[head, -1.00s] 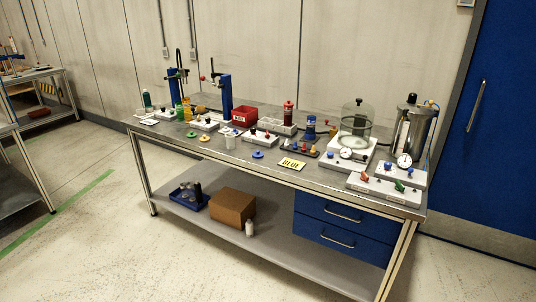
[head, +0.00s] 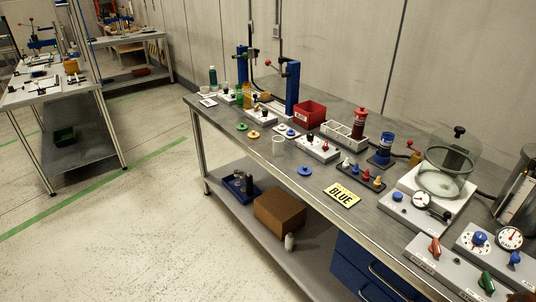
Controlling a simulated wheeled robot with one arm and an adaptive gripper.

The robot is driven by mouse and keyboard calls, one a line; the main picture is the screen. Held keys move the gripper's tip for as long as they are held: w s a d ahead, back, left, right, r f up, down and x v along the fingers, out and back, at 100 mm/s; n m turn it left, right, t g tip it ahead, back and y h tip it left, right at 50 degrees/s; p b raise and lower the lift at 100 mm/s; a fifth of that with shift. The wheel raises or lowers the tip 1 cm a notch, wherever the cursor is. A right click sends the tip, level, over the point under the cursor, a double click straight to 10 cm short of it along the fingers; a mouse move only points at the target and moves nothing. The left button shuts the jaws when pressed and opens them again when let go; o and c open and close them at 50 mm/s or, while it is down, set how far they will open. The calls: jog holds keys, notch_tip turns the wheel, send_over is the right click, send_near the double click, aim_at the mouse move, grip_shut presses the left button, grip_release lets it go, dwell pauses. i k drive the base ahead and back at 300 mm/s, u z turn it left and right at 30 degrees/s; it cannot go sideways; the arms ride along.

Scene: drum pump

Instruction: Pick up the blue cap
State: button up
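A flat round blue disc that looks like the blue cap (head: 305,171) lies on the grey workbench (head: 232,150), near its front edge. It is left of the yellow sign reading BLUE (head: 342,194). Two small discs with blue and white parts lie near the clear cup (head: 278,146). My gripper is not in view.
Switch boxes crowd the right end. A cardboard box (head: 280,212) is on the lower shelf.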

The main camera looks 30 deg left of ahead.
aim_at(304, 170)
jog(key=u, duration=1)
jog(key=i, duration=1.1)
jog(key=u, duration=1.15)
